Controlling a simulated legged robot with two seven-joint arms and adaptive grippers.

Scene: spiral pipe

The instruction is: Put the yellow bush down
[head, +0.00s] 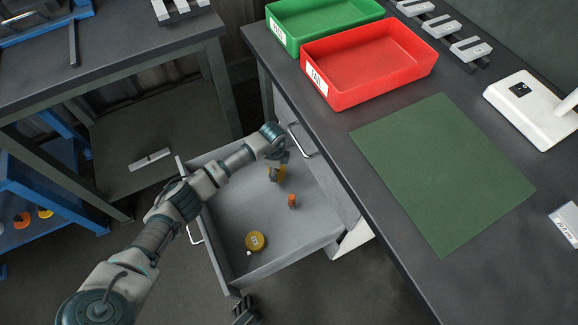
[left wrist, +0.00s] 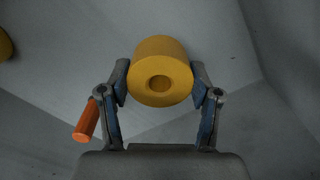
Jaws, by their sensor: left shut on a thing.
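My left gripper (head: 277,172) reaches into the open grey drawer (head: 225,215). It is shut on the yellow bush (left wrist: 160,72), a thick ring with a hole in its end face. In the left wrist view the bush sits between both fingertips of the left gripper (left wrist: 162,85). In the head view the bush (head: 280,174) is partly hidden by the gripper, near the drawer's back end. I cannot tell whether it touches the drawer floor. A dark gripper (head: 245,310), seemingly my right one, shows at the bottom edge; its jaw state is unclear.
An orange pin (head: 292,201) stands in the drawer, and another yellow round part (head: 256,241) lies nearer the front. On the right bench are a red bin (head: 385,83), a green bin (head: 300,40) and a clear green mat (head: 440,170). The drawer's middle is free.

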